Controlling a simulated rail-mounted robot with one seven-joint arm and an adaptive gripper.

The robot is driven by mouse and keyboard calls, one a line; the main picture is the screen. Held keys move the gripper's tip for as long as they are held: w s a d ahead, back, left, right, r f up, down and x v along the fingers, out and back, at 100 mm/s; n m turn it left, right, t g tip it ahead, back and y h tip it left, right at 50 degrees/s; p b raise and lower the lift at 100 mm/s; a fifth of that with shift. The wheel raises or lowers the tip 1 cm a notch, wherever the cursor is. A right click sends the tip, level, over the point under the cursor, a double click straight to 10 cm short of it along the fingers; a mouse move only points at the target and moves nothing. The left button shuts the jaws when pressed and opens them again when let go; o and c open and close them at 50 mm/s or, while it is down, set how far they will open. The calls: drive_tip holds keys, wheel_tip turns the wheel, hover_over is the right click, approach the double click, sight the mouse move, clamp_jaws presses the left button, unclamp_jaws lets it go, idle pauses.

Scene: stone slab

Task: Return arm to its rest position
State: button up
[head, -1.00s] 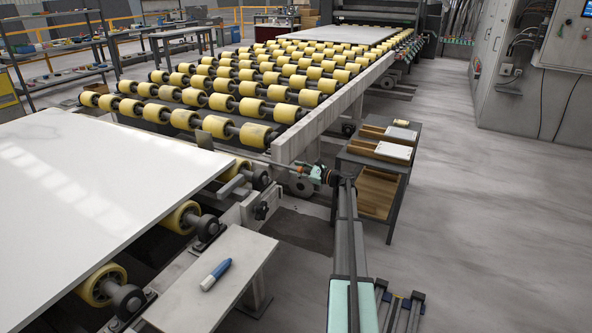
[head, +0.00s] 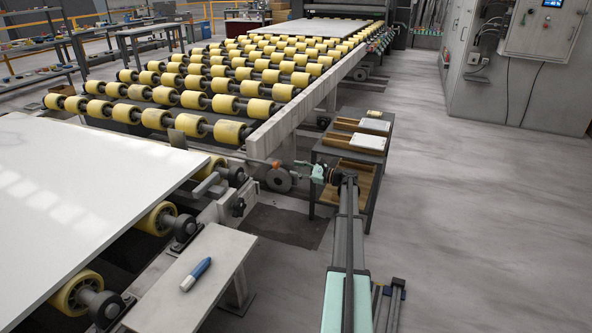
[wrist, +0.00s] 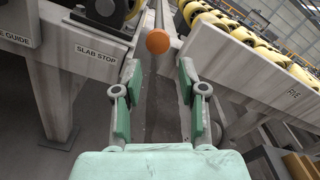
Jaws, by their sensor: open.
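My gripper (head: 306,166) is at the conveyor's near corner in the head view, at the end of my outstretched arm. In the wrist view its two teal fingers (wrist: 158,78) are spread apart with nothing between them. An orange ball knob (wrist: 158,41) is beyond the fingertips, near the middle. The knob also shows in the head view (head: 277,163), left of my gripper with a small gap. A label reading "SLAB STOP" (wrist: 97,53) is on the frame to the left.
A white slab (head: 75,205) lies on yellow rollers at left. A blue-and-white marker (head: 196,274) lies on a grey ledge (head: 170,305). A dark cart (head: 385,150) with wooden trays stands close behind my gripper. The floor at right (head: 480,230) is clear.

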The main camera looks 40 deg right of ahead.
drive_tip(key=s+a+f+n+g+h+p, duration=0.1)
drive_tip(key=s+a+f+n+g, duration=0.4)
drive_tip(key=a+f, duration=0.55)
drive_tip(key=s+a+f+n+g+p, duration=0.1)
drive_tip(key=s+a+f+n+g, duration=0.25)
drive_tip(key=s+a+f, duration=0.5)
drive_tip(key=s+a+f+n+g+h+p, duration=0.1)
drive_tip(key=s+a+f+n+g, duration=0.3)
drive_tip(key=a+f, duration=0.75)
drive_tip(key=s+a+f+n+g+h+p, duration=0.25)
drive_tip(key=s+a+n+g, duration=0.35)
drive_tip(key=s+a, duration=1.15)
drive_tip(key=s+a+r+n+g+h+p, duration=0.1)
drive_tip(key=s+a, duration=0.4)
drive_tip(key=s, duration=0.5)
drive_tip(key=s+a+r+n+g+h+p, duration=0.1)
drive_tip(key=s+a+n+g+h+p, duration=0.1)
drive_tip(key=s+a+n, duration=0.4)
drive_tip(key=s+g+p, duration=0.1)
drive_tip(key=s, duration=0.3)
drive_tip(key=shift+s+p, duration=0.25)
drive_tip(key=shift+p, duration=0.1)
